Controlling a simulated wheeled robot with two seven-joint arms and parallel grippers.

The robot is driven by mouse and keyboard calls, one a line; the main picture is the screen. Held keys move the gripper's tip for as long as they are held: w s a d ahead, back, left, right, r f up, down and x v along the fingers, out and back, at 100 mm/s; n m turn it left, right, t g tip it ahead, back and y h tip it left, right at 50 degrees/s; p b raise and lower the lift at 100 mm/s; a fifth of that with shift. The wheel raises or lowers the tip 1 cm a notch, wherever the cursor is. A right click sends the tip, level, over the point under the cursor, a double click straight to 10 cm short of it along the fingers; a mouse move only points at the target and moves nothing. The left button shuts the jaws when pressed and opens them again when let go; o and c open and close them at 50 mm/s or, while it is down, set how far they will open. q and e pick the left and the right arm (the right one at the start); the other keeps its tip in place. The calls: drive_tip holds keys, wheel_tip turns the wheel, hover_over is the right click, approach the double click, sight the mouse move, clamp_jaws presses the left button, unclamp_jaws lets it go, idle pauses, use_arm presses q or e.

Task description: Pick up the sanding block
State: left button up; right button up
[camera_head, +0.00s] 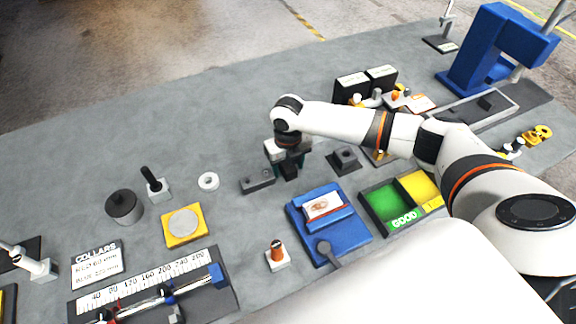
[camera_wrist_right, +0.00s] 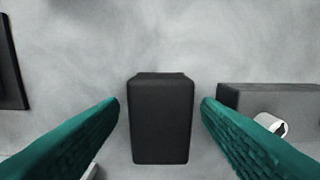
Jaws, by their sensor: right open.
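The sanding block, seen as a dark, nearly black rectangular block (camera_wrist_right: 160,120), stands on the grey bench in the right wrist view. My right gripper (camera_wrist_right: 160,115) is open, with one teal finger on each side of the block. A gap shows between each finger and the block, so it is not gripped. In the head view my right gripper (camera_head: 288,170) points down at the middle of the bench, and it and the arm mostly hide the block there. My left gripper is not in view.
A grey block with holes (camera_head: 258,180) lies close beside the right gripper; it also shows in the wrist view (camera_wrist_right: 270,100). A dark square piece (camera_head: 345,160) stands on the other side. A blue fixture (camera_head: 338,244) and green-yellow tray (camera_head: 368,213) sit nearer. Bare bench lies beyond.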

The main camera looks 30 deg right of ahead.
drive_tip(key=c, duration=1.1)
wheel_tip(320, 180, up, 9)
drive_tip(key=shift+f+b, duration=0.1)
drive_tip(key=shift+b, duration=1.05)
drive_tip(key=shift+r, duration=0.65)
drive_tip(key=o, duration=0.5)
drive_tip(key=shift+c, duration=0.2)
drive_tip(key=c, duration=0.3)
drive_tip(key=shift+f, duration=0.1)
drive_tip(key=shift+c, duration=0.2)
